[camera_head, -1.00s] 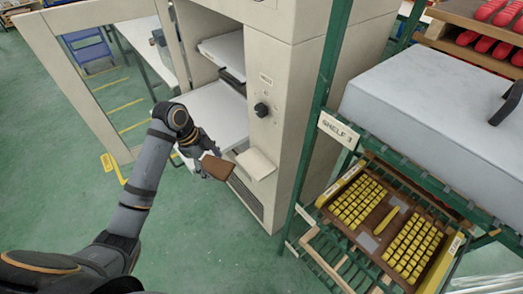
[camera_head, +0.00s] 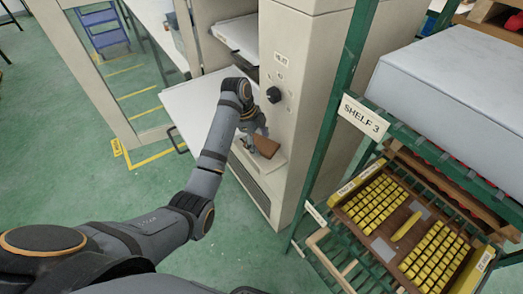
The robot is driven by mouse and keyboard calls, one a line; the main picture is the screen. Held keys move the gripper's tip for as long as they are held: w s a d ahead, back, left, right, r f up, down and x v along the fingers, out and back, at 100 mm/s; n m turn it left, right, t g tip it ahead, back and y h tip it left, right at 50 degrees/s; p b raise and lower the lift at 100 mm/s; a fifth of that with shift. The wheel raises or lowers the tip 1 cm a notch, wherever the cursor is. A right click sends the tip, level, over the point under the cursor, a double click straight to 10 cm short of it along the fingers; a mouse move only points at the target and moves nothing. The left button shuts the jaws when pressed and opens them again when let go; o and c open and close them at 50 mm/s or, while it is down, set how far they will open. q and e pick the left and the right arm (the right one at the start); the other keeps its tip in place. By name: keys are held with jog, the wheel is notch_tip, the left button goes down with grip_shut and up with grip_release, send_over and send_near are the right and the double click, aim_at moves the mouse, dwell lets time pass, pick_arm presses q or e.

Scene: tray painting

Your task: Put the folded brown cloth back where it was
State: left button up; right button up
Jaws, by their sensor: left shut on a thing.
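The folded brown cloth (camera_head: 267,147) is at the front of the beige cabinet, below its black dial. My left gripper (camera_head: 257,142) is shut on the cloth, holding its left end. The cloth is over or on the small pale ledge (camera_head: 270,164) that juts from the cabinet front. I cannot tell whether it touches the ledge. My right gripper is out of view.
The beige cabinet (camera_head: 308,95) stands open, with a white tray (camera_head: 193,108) pulled out beside my left arm and its door (camera_head: 84,75) swung left. A green rack marked SHELF 3 (camera_head: 362,118) holds a board of yellow pieces (camera_head: 405,228) on the right.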

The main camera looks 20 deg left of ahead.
aim_at(260, 143)
pick_arm(q)
jog(key=shift+w+d+f, duration=0.35)
jog(key=shift+f, duration=0.25)
notch_tip(260, 143, down, 2)
jog(key=shift+f+p, duration=0.15)
jog(key=shift+p, duration=0.4)
jog(key=shift+a+f, duration=0.1)
jog(key=shift+f, duration=0.25)
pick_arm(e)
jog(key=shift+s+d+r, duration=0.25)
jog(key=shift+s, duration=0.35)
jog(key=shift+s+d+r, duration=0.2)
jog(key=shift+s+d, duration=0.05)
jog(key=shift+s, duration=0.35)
pick_arm(q)
jog(key=o, duration=1)
jog(key=shift+o, duration=0.7)
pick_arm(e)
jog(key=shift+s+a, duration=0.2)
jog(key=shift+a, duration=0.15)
